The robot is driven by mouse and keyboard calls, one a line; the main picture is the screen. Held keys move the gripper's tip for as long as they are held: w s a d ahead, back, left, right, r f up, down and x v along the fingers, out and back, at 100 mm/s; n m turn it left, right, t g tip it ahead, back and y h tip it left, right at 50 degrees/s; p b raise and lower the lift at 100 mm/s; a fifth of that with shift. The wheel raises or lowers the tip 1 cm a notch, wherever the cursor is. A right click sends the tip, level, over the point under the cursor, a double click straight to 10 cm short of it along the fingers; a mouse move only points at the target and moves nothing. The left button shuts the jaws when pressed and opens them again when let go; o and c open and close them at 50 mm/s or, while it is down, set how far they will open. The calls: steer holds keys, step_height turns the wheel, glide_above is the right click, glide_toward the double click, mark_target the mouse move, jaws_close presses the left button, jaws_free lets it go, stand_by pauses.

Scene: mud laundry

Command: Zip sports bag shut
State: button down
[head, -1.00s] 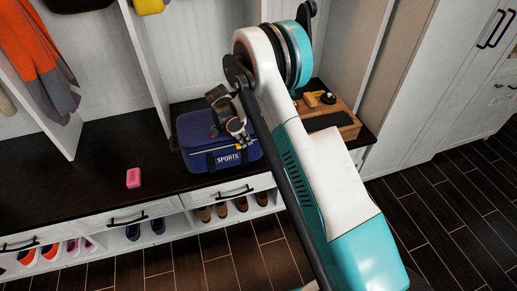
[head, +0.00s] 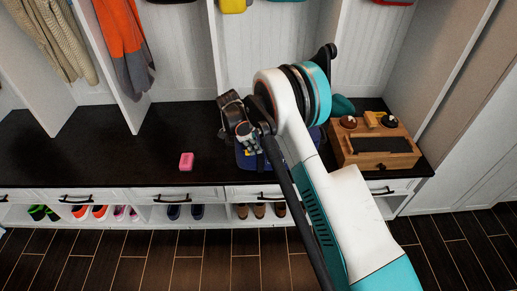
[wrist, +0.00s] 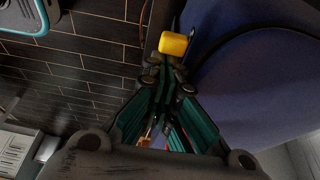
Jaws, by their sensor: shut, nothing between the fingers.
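The blue sports bag (head: 244,161) sits on the dark bench, mostly hidden behind my arm in the head view. In the wrist view its blue fabric (wrist: 255,85) fills the right side. A yellow pull tab (wrist: 173,43) shows at the bag's edge, just beyond my fingertips. My gripper (wrist: 168,70) is shut and empty, with the tab outside its fingers; whether they touch is unclear. In the head view my gripper (head: 250,145) is over the left part of the bag. How far the zip is closed cannot be seen.
A pink box-like item (head: 186,161) lies on the bench (head: 100,150) to the left. A wooden box (head: 376,162) with brushes stands to the right. Upright dividers (head: 140,60) rise behind the bench. Shoes sit in cubbies below. The bench between pink item and bag is clear.

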steer(key=shift+a, duration=0.15)
steer(key=v, duration=1.2)
stand_by(0.3)
steer(key=s+d+r+n+t+y, duration=0.15)
steer(key=s+d+r+n, duration=0.4)
steer(key=r, duration=0.55)
steer(key=s+d+r+n+t+y, duration=0.1)
steer(key=s+d+r+n+t, duration=0.15)
steer(key=s+d+r, duration=0.65)
steer(key=s+d+n+t, duration=0.1)
steer(key=s+d+n, duration=0.2)
steer(key=s, duration=0.4)
steer(key=s+d+r+n+t+y, duration=0.1)
steer(key=s+d+n, duration=0.1)
steer(key=s, duration=0.6)
steer(key=s+d+n+t, duration=0.1)
steer(key=s+d+n, duration=0.2)
steer(key=s+n, duration=0.2)
steer(key=s, duration=0.3)
steer(key=shift+d+r, duration=0.3)
